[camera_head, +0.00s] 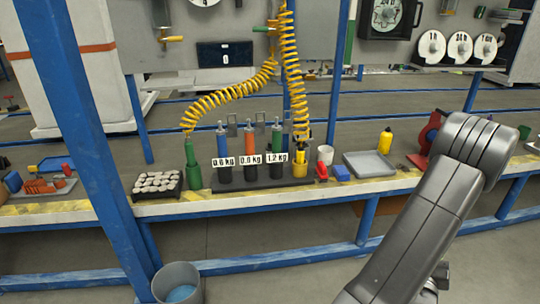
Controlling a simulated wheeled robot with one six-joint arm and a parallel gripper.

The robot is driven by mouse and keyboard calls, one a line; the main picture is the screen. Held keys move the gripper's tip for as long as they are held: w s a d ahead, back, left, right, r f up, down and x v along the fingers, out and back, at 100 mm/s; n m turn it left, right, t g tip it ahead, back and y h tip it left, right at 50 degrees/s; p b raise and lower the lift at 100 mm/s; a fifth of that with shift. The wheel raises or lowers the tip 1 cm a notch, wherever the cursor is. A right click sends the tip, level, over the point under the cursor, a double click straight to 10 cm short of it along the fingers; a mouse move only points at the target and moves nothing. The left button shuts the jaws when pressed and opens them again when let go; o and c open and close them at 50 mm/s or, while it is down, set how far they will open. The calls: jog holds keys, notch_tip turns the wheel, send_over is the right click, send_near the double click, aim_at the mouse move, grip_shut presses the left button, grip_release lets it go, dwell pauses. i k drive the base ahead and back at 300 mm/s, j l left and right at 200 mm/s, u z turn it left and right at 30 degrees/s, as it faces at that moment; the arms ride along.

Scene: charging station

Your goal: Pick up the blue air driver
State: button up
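The lower parts of these drivers are partly hidden by the labels and dark holders. My grey arm rises at the right, apart from the drivers; my gripper is not in view.
A green tool (192,165) and a yellow tool (300,154) at the rack's sides have coiled yellow hoses (290,70) above. A blue post (85,140) stands at left. A grey tray (369,165) and yellow bottle (385,141) are to the right. A bucket (177,281) is below.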

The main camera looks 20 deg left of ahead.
aim_at(224, 161)
jog(key=i+j+u, duration=0.1)
jog(key=u, duration=0.35)
jog(key=i+j+u, duration=0.15)
jog(key=j+u, duration=0.25)
jog(key=i+u, duration=0.15)
jog(key=u, duration=0.3)
jog(key=i+j, duration=0.15)
jog(key=i, duration=0.15)
jog(key=i+j, duration=0.2)
jog(key=i, duration=0.1)
